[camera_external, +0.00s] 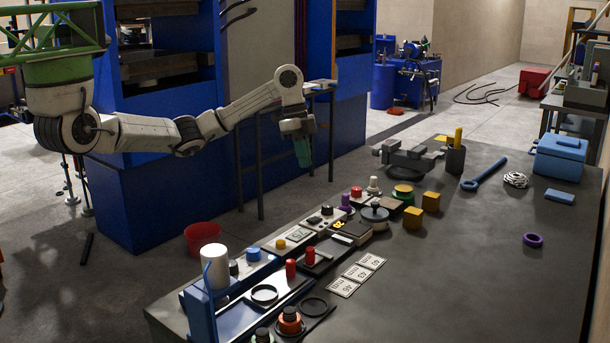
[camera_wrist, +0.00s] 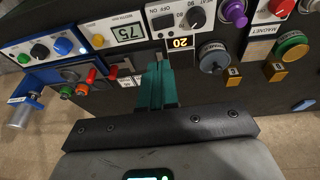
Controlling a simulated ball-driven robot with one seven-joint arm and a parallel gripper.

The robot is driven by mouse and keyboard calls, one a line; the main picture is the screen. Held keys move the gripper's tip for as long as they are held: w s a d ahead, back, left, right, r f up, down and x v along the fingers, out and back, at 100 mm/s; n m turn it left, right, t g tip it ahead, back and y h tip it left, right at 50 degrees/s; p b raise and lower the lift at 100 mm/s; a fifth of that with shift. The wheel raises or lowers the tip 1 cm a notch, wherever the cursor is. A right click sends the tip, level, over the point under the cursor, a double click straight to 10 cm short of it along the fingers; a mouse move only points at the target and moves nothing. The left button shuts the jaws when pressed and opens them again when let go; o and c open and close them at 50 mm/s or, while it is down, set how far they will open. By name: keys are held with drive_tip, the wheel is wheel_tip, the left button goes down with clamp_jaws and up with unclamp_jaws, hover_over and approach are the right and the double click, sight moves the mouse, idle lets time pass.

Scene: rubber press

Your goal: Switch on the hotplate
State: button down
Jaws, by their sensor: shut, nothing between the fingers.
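The control box lettered "HEAT" (camera_wrist: 183,17), apparently the hotplate's, has black knobs in the wrist view. A black panel with a lit yellow "20" (camera_wrist: 180,42) lies just below it. A grey round disc (camera_wrist: 212,57) with a knob sits to its right and may be the hotplate; it also shows on the bench in the external view (camera_external: 374,215). My gripper (camera_external: 303,151) hangs in the air left of the bench, apart from everything. Its teal fingers (camera_wrist: 157,68) are shut and empty, pointing toward the panel and hiding a bit of the bench.
A "75" display (camera_wrist: 127,31) and red pegs (camera_wrist: 90,76) lie left. A white cylinder (camera_external: 214,268) stands on the bench's near end.

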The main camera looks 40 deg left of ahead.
drive_tip(key=shift+f, duration=0.1)
drive_tip(key=p, duration=0.2)
approach(311, 220)
drive_tip(key=x, duration=0.5)
drive_tip(key=shift+d+f, duration=0.1)
drive_tip(key=shift+d, duration=0.3)
drive_tip(key=shift+f, duration=0.45)
drive_tip(key=shift+s+f+t, duration=0.25)
drive_tip(key=shift+f+t, duration=0.15)
drive_tip(key=shift+t, duration=0.1)
drive_tip(key=shift+w, duration=0.1)
drive_tip(key=shift+w+r, duration=0.2)
drive_tip(key=shift+w, duration=0.5)
